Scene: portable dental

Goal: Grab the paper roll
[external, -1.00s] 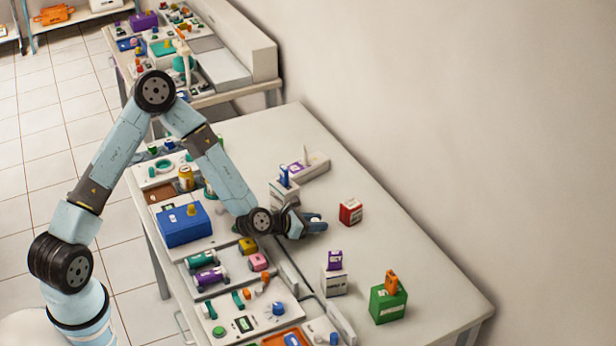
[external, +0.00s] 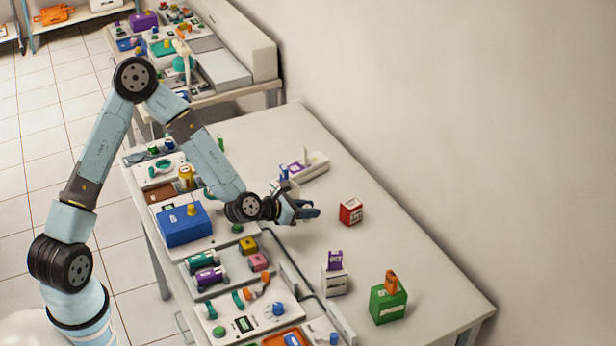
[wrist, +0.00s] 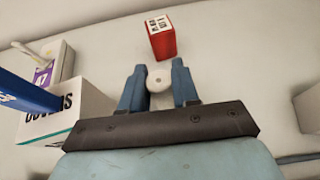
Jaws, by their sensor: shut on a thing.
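A white paper roll (wrist: 158,80) with a small hole in its end sits between the two blue fingers of my gripper (wrist: 160,72) in the wrist view. My gripper is shut on it, with a finger on each side. In the external view my gripper (external: 308,212) is over the white table, left of the red box, and the roll cannot be made out there. How high the roll is above the table is hard to tell.
A red box (external: 350,211) stands just ahead of my gripper and also shows in the wrist view (wrist: 163,43). A white labelled box (wrist: 85,108) with a blue item is close on the left. A green box (external: 388,304) and a small white box (external: 334,281) stand nearer the front. The table's right side is clear.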

